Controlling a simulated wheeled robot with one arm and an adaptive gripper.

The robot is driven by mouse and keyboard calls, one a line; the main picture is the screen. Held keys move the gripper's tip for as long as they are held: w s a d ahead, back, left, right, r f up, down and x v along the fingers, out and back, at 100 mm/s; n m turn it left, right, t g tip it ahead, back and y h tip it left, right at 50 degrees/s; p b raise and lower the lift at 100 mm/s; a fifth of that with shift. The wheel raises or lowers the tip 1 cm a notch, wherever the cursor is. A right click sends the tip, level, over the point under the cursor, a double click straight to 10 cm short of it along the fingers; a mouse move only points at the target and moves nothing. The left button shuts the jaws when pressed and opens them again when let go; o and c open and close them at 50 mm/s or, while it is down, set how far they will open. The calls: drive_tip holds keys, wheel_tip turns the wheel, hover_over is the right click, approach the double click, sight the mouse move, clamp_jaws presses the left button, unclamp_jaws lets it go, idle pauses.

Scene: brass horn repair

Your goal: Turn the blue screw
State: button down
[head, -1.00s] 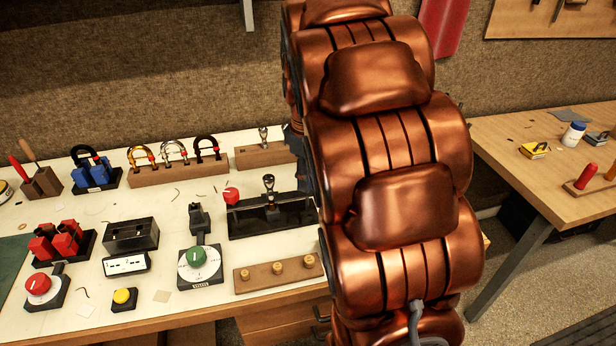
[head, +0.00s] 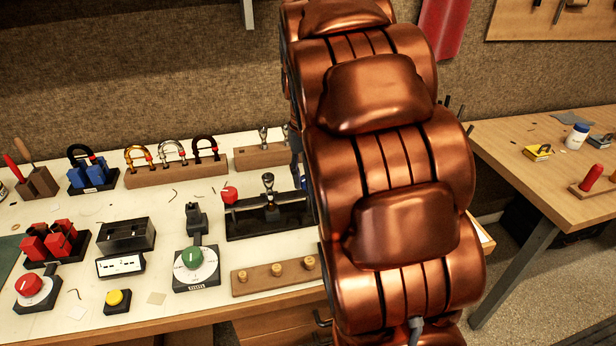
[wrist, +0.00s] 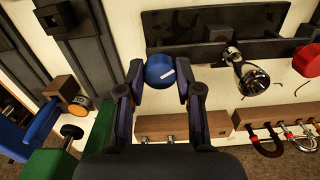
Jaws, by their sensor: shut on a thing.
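The blue screw shows in the wrist view as a round blue knob (wrist: 159,70) with a white mark on its face. It is at one end of a black fixture (wrist: 215,28). My gripper (wrist: 160,80) is shut on the knob, one finger on each side. In the head view the black fixture (head: 250,224) stands on the bench, and my copper-coloured arm hides its right end. My gripper is mostly hidden there too.
The fixture also carries a chrome handle (head: 268,188) and a red knob (head: 229,194). A wooden rack with horseshoe-shaped pieces (head: 175,175) stands behind. A green dial (head: 191,258) and a wooden peg strip (head: 275,277) are in front.

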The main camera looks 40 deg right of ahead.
drive_tip(key=m, duration=0.3)
drive_tip(key=shift+m, duration=0.4)
drive_tip(key=m, duration=0.3)
drive_tip(key=shift+m, duration=0.3)
drive_tip(key=m+p, duration=0.1)
drive_tip(key=m, duration=0.2)
drive_tip(key=shift+m, duration=0.4)
drive_tip(key=m+p, duration=0.2)
drive_tip(key=m, duration=0.2)
drive_tip(key=shift+w+r, duration=0.1)
drive_tip(key=shift+r, duration=0.05)
drive_tip(key=m+p, duration=0.2)
drive_tip(key=m, duration=0.2)
drive_tip(key=m+p, duration=0.3)
drive_tip(key=m, duration=0.1)
drive_tip(key=shift+m, duration=0.3)
drive_tip(key=m+p, duration=0.3)
drive_tip(key=m, duration=0.1)
drive_tip(key=shift+w+m+p, duration=0.1)
drive_tip(key=shift+m+p, duration=1.25)
drive_tip(key=shift+m, duration=0.65)
